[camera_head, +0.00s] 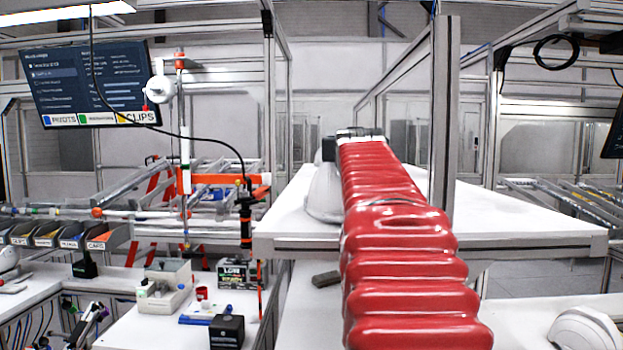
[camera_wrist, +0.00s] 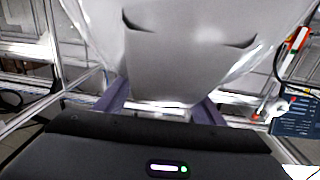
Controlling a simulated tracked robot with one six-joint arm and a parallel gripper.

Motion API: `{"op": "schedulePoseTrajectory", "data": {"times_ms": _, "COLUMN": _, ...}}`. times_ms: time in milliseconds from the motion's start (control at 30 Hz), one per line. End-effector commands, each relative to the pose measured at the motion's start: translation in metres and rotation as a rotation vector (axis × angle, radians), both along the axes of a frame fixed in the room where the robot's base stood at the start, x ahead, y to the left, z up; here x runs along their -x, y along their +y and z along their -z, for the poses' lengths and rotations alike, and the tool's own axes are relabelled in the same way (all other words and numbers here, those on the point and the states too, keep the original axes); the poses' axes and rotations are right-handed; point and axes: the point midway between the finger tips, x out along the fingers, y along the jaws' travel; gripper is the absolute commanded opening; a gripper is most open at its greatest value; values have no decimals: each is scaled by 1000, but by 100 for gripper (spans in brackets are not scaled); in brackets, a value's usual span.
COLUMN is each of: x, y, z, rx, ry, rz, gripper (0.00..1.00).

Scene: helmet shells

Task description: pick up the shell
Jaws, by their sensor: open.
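A white helmet shell (camera_head: 325,192) stands on the white raised table (camera_head: 285,215), partly hidden behind my red-sleeved arm. In the wrist view the pale shell (camera_wrist: 185,55) fills the upper middle, with two dark curved slots. My gripper (camera_wrist: 163,106) is open, its purple fingers on either side of the shell's near edge. Whether the fingers touch the shell cannot be told. In the head view the fingers are hidden behind the arm's far end.
Another white shell (camera_head: 585,328) lies at the lower right, cut by the frame. A metal post (camera_head: 445,120) rises just right of my arm. A hanging tool (camera_head: 246,215) is left of the table. The table's right part is clear.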

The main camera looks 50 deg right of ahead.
Motion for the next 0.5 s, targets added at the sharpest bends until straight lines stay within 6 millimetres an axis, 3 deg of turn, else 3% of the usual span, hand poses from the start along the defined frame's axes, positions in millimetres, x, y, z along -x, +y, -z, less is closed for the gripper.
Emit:
{"op": "schedulePoseTrajectory", "data": {"times_ms": 433, "x": 1, "y": 0, "z": 0, "rx": -1, "ry": 1, "rz": 1, "gripper": 62}}
{"op": "schedulePoseTrajectory", "data": {"times_ms": 500, "x": 1, "y": -1, "z": 0, "rx": -1, "ry": 1, "rz": 2, "gripper": 58}}
